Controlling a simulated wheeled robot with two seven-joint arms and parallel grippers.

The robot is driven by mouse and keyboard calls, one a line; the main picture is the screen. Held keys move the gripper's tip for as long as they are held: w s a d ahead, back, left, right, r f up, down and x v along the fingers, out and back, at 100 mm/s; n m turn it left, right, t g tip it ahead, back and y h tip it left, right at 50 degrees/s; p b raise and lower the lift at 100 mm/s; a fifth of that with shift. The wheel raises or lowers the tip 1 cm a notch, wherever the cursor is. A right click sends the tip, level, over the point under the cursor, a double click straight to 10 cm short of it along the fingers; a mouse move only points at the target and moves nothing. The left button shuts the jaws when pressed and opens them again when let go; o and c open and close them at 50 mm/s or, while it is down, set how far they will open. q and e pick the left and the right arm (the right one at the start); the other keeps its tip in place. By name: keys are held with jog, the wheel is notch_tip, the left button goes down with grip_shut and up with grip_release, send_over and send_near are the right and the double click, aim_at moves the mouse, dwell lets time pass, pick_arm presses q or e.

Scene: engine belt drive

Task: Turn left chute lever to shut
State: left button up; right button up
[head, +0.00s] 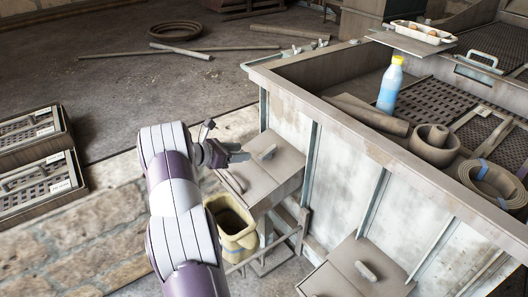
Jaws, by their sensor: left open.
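The left chute (277,172) is a grey-brown box on the side of the large bin, with a sloping top. A short rounded bar (267,152) stands on that top near the bin wall. A second small piece (237,181) shows near its outer edge; I cannot tell for sure which of them is the lever. My left gripper (240,152) is open and empty, just left of the chute and above its outer edge. It looks apart from the bar, though the depth gap is hard to judge. My right gripper is out of view.
A yellow bucket (234,238) stands under the left chute. A second chute (345,283) with a similar bar is at lower right. Stacked crates (40,204) are far left.

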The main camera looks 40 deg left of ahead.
aim_at(267, 150)
pick_arm(q)
jog(key=w, duration=0.1)
jog(key=w+d, duration=0.1)
jog(key=w+d+f+p, duration=0.1)
jog(key=w, duration=0.1)
jog(key=x, duration=0.5)
jog(key=shift+w+a+f+p, duration=0.15)
jog(key=shift+w+f+p, duration=0.05)
jog(key=shift+f+p, duration=0.1)
jog(key=shift+w, duration=0.15)
grip_shut()
